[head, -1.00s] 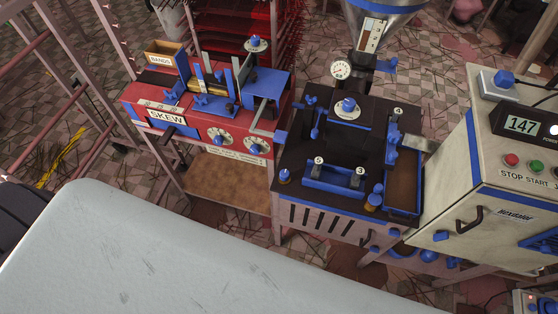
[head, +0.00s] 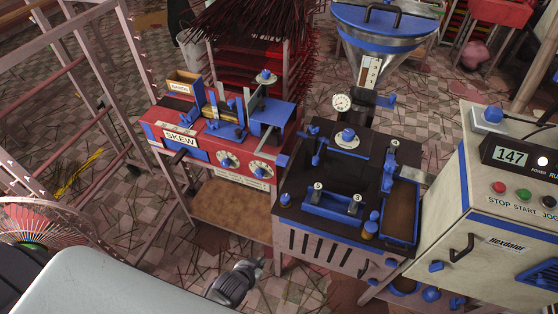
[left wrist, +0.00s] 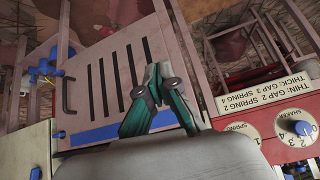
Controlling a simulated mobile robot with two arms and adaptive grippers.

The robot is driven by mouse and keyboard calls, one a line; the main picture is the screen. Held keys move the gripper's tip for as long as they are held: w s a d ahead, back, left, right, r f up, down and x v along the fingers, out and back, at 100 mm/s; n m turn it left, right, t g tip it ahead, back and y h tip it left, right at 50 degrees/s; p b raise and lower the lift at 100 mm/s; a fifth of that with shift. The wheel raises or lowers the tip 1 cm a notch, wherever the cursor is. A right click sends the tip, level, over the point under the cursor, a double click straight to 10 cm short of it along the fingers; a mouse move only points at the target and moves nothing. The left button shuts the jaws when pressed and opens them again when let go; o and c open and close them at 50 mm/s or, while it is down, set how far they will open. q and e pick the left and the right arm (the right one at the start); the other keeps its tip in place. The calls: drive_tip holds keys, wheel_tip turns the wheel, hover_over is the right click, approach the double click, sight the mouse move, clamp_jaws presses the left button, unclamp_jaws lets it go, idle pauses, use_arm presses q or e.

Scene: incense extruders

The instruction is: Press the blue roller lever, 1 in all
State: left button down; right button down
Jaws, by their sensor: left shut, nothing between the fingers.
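Two machines carry blue parts. The red SKEW machine (head: 215,158) has several blue parts on top, including an upright blue piece (head: 212,97) near its brass-coloured cylinder. The dark-topped machine (head: 290,185) has blue handles, including a blue lever (head: 386,102) at its back right. I cannot tell which blue part is the roller lever. My left gripper (head: 258,266) is low in front of both machines, shut, empty and apart from them. In the left wrist view the shut teal fingers (left wrist: 159,82) point toward the slotted front panel (left wrist: 110,80). My right gripper is not in view.
A cream cabinet (head: 478,225) with a 147 display stands at the right. A steel hopper (head: 383,45) rises behind the dark-topped machine. Pink metal racks (head: 60,90) stand at the left, and a fan (head: 35,222) sits low left. Tiled floor shows between them.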

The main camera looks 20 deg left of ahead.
use_arm(q)
drive_tip(key=w+r+t, duration=0.2)
drive_tip(key=w+r, duration=0.1)
drive_tip(key=r, duration=0.8)
drive_tip(key=w+r+n+t, duration=0.1)
drive_tip(key=w+r+t, duration=0.1)
drive_tip(key=r, duration=1)
drive_tip(key=w+r+t, duration=0.3)
drive_tip(key=w+r, duration=0.1)
drive_tip(key=r, duration=0.7)
drive_tip(key=shift+w+r+n, duration=0.25)
drive_tip(key=shift+w+n, duration=0.05)
drive_tip(key=shift+w, duration=0.05)
drive_tip(key=shift+w+a, duration=0.1)
drive_tip(key=w+f+p, duration=0.3)
drive_tip(key=w+f, duration=0.3)
drive_tip(key=w, duration=0.3)
drive_tip(key=shift+w+f, duration=0.2)
drive_tip(key=shift+f, duration=0.15)
drive_tip(key=shift+f, duration=0.1)
